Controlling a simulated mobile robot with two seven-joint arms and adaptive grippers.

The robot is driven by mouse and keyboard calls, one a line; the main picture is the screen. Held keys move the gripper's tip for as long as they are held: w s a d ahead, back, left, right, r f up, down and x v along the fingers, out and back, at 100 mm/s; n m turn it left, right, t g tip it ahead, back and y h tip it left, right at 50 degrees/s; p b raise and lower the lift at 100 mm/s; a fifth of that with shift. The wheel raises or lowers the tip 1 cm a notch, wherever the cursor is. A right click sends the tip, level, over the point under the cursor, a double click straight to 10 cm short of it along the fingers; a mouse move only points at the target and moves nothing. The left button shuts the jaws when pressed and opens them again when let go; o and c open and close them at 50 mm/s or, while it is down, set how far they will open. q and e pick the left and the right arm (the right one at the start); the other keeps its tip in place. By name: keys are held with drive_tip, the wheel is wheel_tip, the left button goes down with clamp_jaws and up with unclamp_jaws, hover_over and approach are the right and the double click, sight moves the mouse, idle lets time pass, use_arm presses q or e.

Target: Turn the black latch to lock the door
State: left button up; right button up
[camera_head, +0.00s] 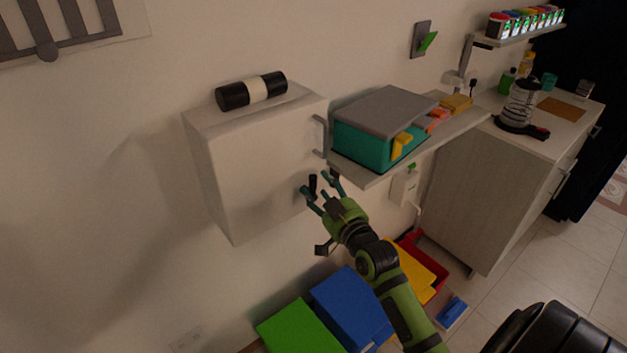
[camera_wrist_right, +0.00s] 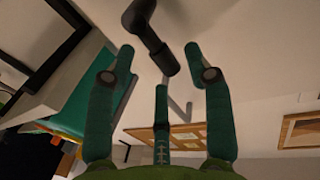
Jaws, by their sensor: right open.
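The white wall cabinet (camera_head: 260,170) has its door closed as far as I can tell, with a grey bar handle (camera_head: 319,137) near its upper right edge. The black latch (camera_head: 312,184) sits low on the door near its right edge. In the right wrist view, the latch (camera_wrist_right: 152,38) is a dark bent lever in front of the spread fingers. My right gripper (camera_head: 320,184) is open around the latch area, with teal fingertips on either side of it. I cannot tell whether any finger touches it. My left gripper is not in view.
A shelf (camera_head: 365,178) carrying a teal box with a grey lid (camera_head: 380,120) juts out just right of the door. A black-and-cream cylinder (camera_head: 251,91) lies on the cabinet. Green (camera_head: 298,328) and blue (camera_head: 350,307) bins stand below. A counter is at right.

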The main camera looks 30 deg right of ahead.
sight(315, 182)
drive_tip(key=shift+w+d, duration=0.2)
drive_tip(key=shift+w, duration=1.45)
clamp_jaws()
drive_tip(key=shift+d+p, duration=0.1)
drive_tip(key=shift+p, duration=0.3)
